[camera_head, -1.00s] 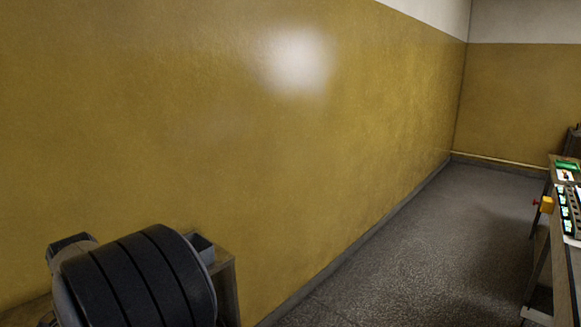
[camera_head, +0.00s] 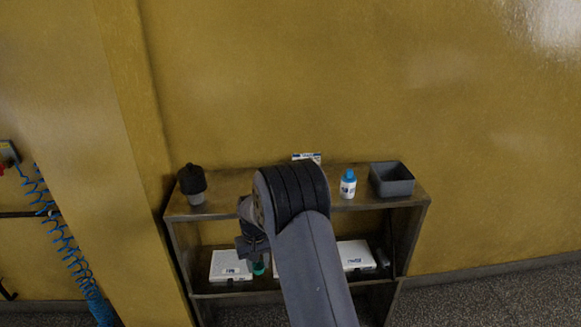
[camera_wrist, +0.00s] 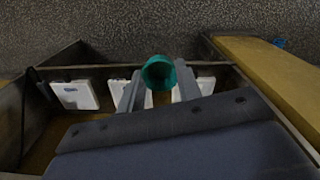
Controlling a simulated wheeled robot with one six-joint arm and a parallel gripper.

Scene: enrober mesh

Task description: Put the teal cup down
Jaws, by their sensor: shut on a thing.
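The teal cup (camera_wrist: 158,72) is between the two fingers of my gripper (camera_wrist: 158,82) in the wrist view, with its open mouth showing. My gripper is shut on it. In the head view only a small part of the teal cup (camera_head: 259,268) shows below my wrist, at the height of the lower level of a wooden shelf unit (camera_head: 232,207). My arm hides much of the middle of the shelf. I cannot tell whether the cup touches the shelf.
White flat boxes (camera_head: 230,266) (camera_head: 355,255) lie on the lower level, either side of my arm. The top holds a dark grinder-like thing (camera_head: 192,184), a blue-capped bottle (camera_head: 348,184) and a grey bin (camera_head: 391,179). A wall pillar (camera_head: 115,150) stands close at left.

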